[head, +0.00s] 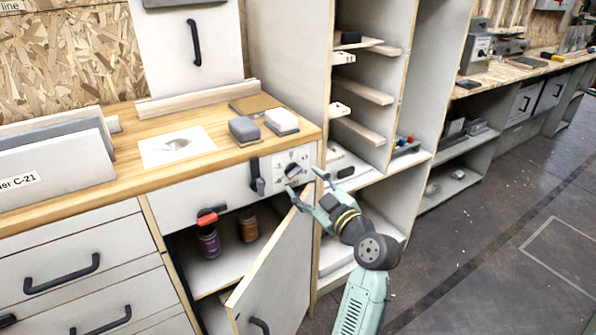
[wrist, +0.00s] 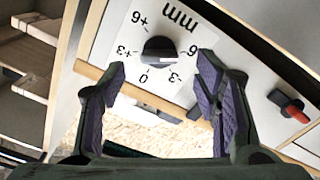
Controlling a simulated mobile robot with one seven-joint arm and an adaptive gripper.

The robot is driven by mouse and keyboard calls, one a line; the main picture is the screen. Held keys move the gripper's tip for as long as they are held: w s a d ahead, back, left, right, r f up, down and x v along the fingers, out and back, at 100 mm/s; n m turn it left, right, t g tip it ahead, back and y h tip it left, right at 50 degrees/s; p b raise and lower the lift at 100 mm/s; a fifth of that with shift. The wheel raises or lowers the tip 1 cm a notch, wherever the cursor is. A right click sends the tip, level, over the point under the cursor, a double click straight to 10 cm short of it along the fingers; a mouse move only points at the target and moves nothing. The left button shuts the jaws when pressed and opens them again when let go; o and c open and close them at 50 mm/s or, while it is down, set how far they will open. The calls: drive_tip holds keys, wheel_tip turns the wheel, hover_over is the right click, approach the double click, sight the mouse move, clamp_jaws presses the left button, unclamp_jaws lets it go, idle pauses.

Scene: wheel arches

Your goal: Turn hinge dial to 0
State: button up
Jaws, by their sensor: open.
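The hinge dial is a dark round knob (head: 292,169) on a pale scale plate at the right end of the cabinet front. In the wrist view the knob (wrist: 158,49) sits on the plate, with upside-down marks +6, +3, 0, -3, -6 and "mm" around it. Its exact pointer setting is too unclear to tell. My gripper (head: 305,181) is open in front of the plate. In the wrist view its purple-padded fingers (wrist: 162,78) stand on either side of the dial, apart from it, with nothing between them.
A cabinet door (head: 272,279) hangs open below the dial, close to my gripper. A black handle (head: 256,176) is left of the dial, and a red-tipped latch (head: 208,217) lower left. Jars stand inside the cabinet. Open shelving (head: 362,94) rises to the right.

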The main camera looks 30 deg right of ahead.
sight(297, 175)
drive_tip(key=shift+w+p, duration=0.45)
drive_tip(key=shift+w, duration=1.8)
drive_tip(key=shift+c, duration=0.2)
drive_tip(key=c, duration=1.1)
